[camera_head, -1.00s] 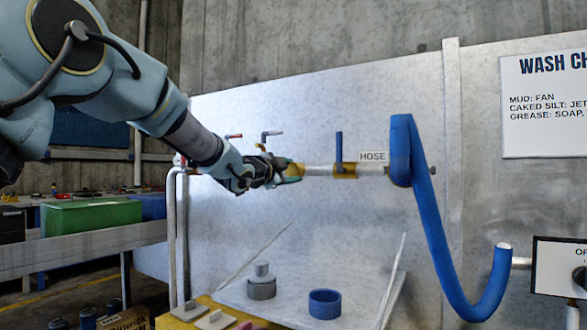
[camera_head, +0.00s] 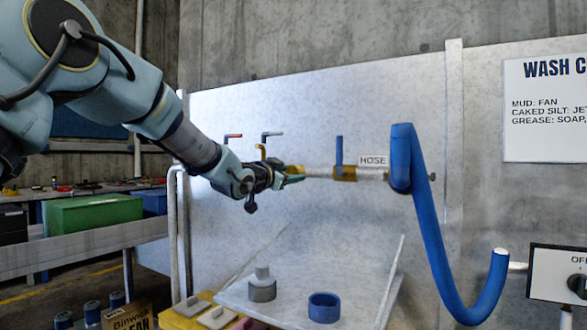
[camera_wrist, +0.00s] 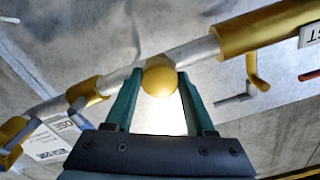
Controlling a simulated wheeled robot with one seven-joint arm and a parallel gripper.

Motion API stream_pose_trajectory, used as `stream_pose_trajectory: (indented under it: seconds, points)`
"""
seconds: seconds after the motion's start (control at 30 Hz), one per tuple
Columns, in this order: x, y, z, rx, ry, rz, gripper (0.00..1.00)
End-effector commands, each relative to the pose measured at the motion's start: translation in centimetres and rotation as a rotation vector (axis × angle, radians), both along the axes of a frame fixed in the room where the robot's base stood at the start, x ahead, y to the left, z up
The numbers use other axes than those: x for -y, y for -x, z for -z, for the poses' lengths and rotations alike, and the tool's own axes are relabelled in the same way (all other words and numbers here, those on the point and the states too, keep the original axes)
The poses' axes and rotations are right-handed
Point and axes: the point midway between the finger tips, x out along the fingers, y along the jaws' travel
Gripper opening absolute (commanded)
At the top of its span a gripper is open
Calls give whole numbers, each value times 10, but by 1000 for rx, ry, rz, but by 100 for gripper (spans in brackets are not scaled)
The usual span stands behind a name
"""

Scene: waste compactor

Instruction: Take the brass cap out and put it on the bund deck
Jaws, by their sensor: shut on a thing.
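My gripper (camera_wrist: 158,92) is shut on the round brass cap (camera_wrist: 160,76), with one green finger on each side of it. The cap is at the grey pipe (camera_wrist: 198,52); whether it is free of the pipe I cannot tell. In the head view my gripper (camera_head: 292,175) is at the pipe line, left of the blue-handled valve, and mostly hides the cap. A yellow deck (camera_head: 172,321), which may be the bund deck, shows only partly at the bottom, with pale grey pads on it.
A blue hose (camera_head: 428,215) hangs from the pipe's right end. A blue valve lever (camera_head: 339,153) stands up right of my gripper. Below, a sloping grey board (camera_head: 290,290) carries a grey fitting (camera_head: 262,287) and a blue ring (camera_head: 324,308). A green bin (camera_head: 95,214) stands at left.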

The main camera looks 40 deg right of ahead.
Motion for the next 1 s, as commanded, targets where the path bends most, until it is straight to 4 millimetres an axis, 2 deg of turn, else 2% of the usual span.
stream_pose_trajectory:
  seconds: [0.03, 0.2, 0.47, 0.5, 0.8, 0.97, 1.0]
  points:
    - [1, 2, -7, -45, 17, 4, 0]
    - [1, 2, -5, -159, 48, 3, 0]
    - [1, 2, -4, -173, 53, 3, 0]
    - [1, 2, -4, -173, 53, 3, 57]
    - [0, 1, -1, -174, 49, 1, 90]
    - [0, 1, -1, -174, 48, 1, 90]
    - [0, 1, 0, -175, 47, 0, 86]
